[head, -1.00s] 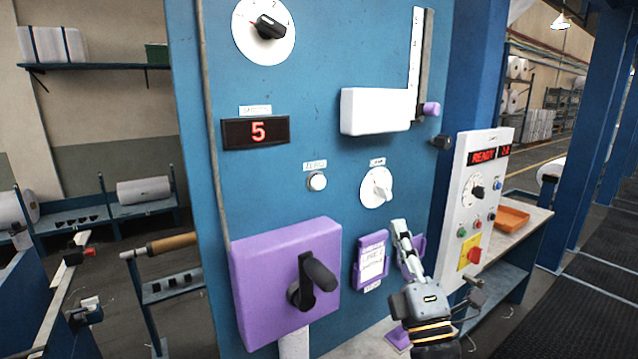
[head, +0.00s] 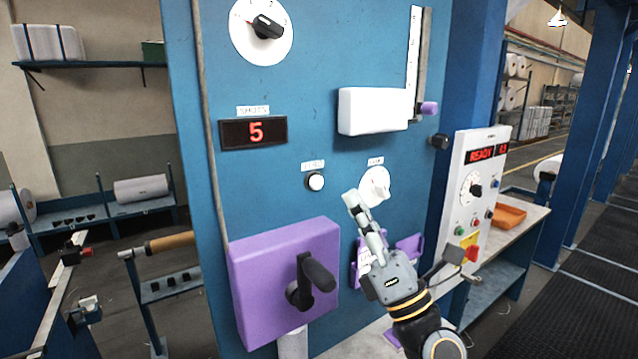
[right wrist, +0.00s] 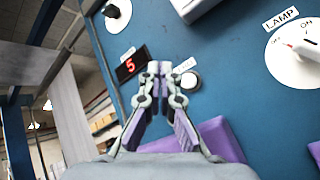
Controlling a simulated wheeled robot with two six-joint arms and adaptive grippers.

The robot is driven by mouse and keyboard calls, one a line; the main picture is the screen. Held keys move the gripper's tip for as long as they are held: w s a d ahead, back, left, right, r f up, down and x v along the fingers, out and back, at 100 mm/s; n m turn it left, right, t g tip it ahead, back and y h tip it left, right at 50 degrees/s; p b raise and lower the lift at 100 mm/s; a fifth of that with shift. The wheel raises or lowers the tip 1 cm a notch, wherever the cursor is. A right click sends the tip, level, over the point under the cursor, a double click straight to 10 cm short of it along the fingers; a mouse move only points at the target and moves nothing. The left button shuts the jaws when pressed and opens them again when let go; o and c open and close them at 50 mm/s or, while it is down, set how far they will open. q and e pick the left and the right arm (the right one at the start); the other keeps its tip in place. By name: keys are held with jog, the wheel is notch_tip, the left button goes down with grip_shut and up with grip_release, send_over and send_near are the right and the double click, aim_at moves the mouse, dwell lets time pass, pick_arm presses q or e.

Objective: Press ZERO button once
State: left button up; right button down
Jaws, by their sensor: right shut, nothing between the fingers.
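The ZERO button (head: 315,182) is a small round white button under a small label (head: 313,166) on the blue panel. In the right wrist view the button (right wrist: 189,80) shows just right of my fingertips. My right gripper (head: 352,197) is shut and empty, its fingertips pointing up and left. In the head view the fingertips are to the right of the button and slightly below it, apart from it. The counter display (head: 254,133) reads a red 5. My left gripper is not in view.
The lamp switch (head: 374,184) is close to my right fingertips. A purple box with a black lever (head: 318,274) stands out from the panel at lower left. A white box (head: 372,111) juts out above. A control box (head: 472,190) with a READY display stands at right.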

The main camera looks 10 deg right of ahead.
aim_at(317, 182)
jog(key=shift+w+a+b, duration=0.15)
jog(key=shift+w+a, duration=0.25)
jog(key=shift+w, duration=0.6)
jog(key=shift+w+a+b, duration=0.15)
jog(key=shift+w+a, duration=0.2)
jog(key=shift+w, duration=0.65)
jog(key=shift+w+a+b, duration=0.15)
jog(key=shift+w+a, duration=0.25)
jog(key=shift+w, duration=0.6)
jog(key=shift+w, duration=0.15)
jog(key=shift+w+a, duration=0.15)
jog(key=shift+w, duration=0.1)
jog(key=shift+w+a, duration=0.1)
jog(key=shift+w, duration=0.35)
jog(key=shift+s, duration=0.15)
jog(key=shift+s+d, duration=0.25)
jog(key=shift+s, duration=0.45)
